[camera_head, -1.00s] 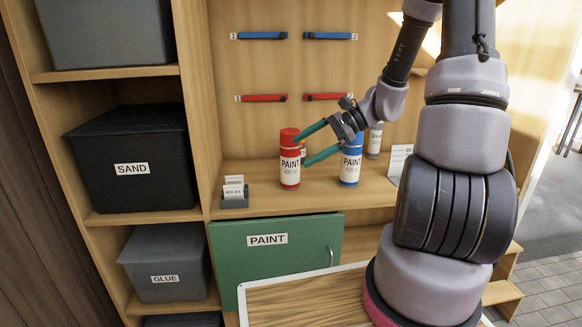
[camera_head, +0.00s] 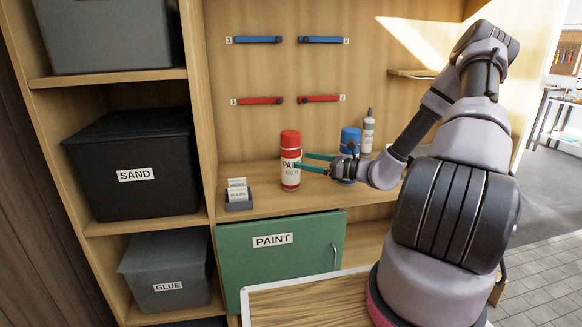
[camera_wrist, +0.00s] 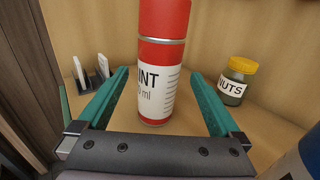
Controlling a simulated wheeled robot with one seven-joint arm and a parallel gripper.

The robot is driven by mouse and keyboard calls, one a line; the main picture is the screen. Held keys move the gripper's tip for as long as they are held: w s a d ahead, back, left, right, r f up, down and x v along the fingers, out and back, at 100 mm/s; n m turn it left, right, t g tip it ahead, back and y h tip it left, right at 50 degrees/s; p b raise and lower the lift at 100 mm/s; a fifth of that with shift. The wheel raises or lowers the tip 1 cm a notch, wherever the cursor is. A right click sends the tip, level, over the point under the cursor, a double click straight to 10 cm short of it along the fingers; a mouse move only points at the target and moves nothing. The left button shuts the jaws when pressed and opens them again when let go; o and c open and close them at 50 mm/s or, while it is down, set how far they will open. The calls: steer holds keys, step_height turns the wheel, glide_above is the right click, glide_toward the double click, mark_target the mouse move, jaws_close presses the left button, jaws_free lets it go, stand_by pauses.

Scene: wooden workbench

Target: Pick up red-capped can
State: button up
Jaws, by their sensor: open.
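The red-capped can (camera_head: 290,160), red with a white PAINT label, stands upright on the wooden shelf. In the wrist view the can (camera_wrist: 160,70) stands between the two teal fingers, with a gap on each side. My gripper (camera_head: 306,162) is open and roughly level, and it reaches in from the right toward the can's middle. In the wrist view my gripper (camera_wrist: 158,85) shows both fingers apart, holding nothing.
A blue-capped can (camera_head: 350,138) stands right of the red one, partly hidden by my gripper. A grey-white bottle (camera_head: 367,133) is behind it. A card holder (camera_head: 238,196) sits left. A yellow-lidded NUTS jar (camera_wrist: 236,82) stands at the back right. The green PAINT door (camera_head: 280,258) is below.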

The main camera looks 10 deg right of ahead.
mark_target(291, 157)
steer(key=shift+x, duration=3.05)
steer(key=shift+r, duration=0.2)
jaws_close()
